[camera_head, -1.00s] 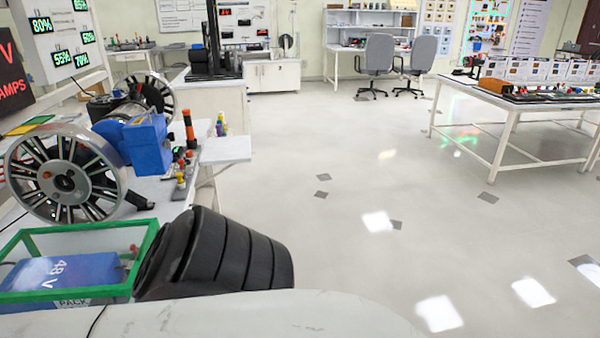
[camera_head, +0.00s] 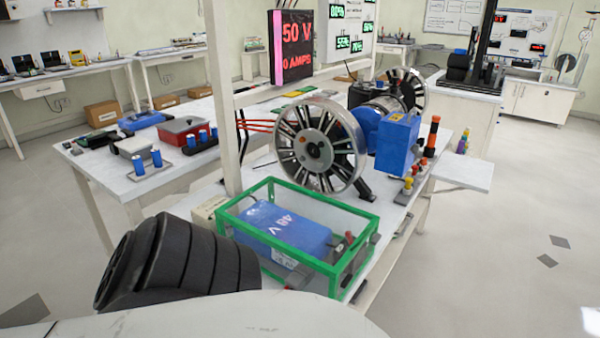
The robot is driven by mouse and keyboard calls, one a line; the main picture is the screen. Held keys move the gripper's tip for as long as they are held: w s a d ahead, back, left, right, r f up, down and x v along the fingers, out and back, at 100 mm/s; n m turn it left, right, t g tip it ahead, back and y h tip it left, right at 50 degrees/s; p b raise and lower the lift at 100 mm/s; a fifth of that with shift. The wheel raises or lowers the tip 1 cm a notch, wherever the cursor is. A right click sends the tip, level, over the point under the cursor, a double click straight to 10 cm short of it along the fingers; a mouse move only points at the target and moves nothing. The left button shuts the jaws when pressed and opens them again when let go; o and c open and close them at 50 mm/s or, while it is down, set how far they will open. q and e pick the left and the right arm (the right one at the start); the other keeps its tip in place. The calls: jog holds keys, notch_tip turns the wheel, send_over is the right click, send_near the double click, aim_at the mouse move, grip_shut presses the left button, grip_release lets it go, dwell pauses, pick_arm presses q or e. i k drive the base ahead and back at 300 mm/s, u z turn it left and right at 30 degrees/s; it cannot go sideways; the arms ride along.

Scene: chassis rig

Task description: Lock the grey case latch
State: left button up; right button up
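A clear case with a green frame (camera_head: 228,216) stands on the near end of the white bench, with a blue 48 V battery pack (camera_head: 285,236) inside. A small grey part (camera_head: 374,239) shows at the case's right side; I cannot tell whether it is the latch or whether it is locked. Small red and dark fittings (camera_head: 345,240) sit inside the case by its right end. Neither of my grippers is in view.
A spoked wheel rig (camera_head: 318,146) and a blue box (camera_head: 397,143) stand just behind the case. A white upright post (camera_head: 222,110) rises behind its left side. Another bench with a red box (camera_head: 183,131) lies to the left.

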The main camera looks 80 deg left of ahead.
aim_at(376, 238)
jog(key=u, duration=2.6)
jog(key=k, duration=0.15)
jog(key=z, duration=0.8)
jog(key=i, duration=0.45)
jog(key=u, duration=1.5)
jog(key=k, duration=0.75)
jog(key=z, duration=0.3)
jog(key=i, duration=0.8)
